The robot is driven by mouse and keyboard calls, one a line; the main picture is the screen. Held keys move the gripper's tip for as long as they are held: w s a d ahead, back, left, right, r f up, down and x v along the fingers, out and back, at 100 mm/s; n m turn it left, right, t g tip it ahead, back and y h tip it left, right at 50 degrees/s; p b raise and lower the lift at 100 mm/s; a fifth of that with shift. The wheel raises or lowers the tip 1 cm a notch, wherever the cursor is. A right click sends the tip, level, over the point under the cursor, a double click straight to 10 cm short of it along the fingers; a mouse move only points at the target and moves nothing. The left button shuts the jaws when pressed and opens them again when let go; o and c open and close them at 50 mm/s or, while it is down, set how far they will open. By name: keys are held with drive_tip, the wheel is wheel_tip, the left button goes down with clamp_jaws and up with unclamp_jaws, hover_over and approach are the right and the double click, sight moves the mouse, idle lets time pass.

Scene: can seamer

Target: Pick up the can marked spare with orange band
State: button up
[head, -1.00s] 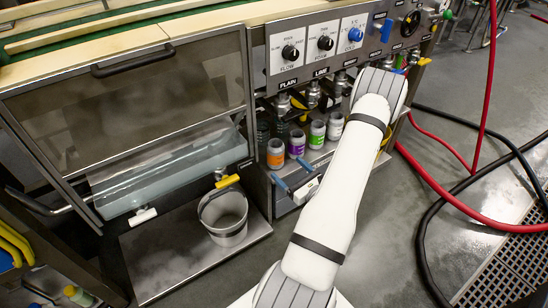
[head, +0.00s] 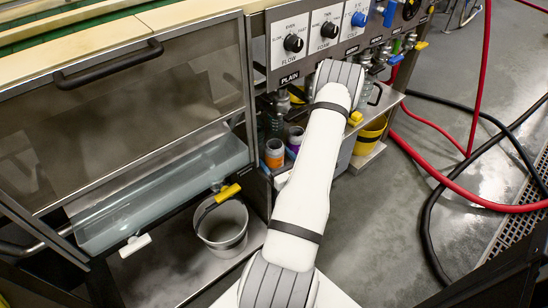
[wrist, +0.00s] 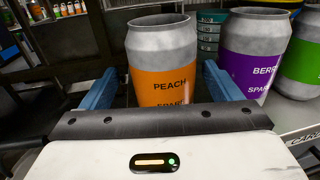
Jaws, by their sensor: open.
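The can with the orange band (wrist: 165,75) stands upright in the wrist view, its label reading PEACH and, partly cut off, SPARE. It also shows in the head view (head: 274,153), left of my arm. My gripper (wrist: 160,72) is open, with one blue finger on each side of the can in the wrist picture. I cannot tell how far the fingers reach around it. The gripper body hides the can's bottom. In the head view my arm mostly hides the gripper.
A purple-banded can (wrist: 257,55) stands close right of the orange one, near my right finger. A green-banded can (wrist: 301,58) is beyond it. The dispenser panel (head: 318,36) overhangs the cans. A grey bucket (head: 222,226) stands at left; a yellow bucket (head: 369,135) is at right.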

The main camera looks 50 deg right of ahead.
drive_tip(key=b+x, duration=0.1)
drive_tip(key=x, duration=0.2)
drive_tip(key=shift+w+d+f, duration=0.1)
drive_tip(key=shift+w+d, duration=0.1)
drive_tip(key=c, duration=1)
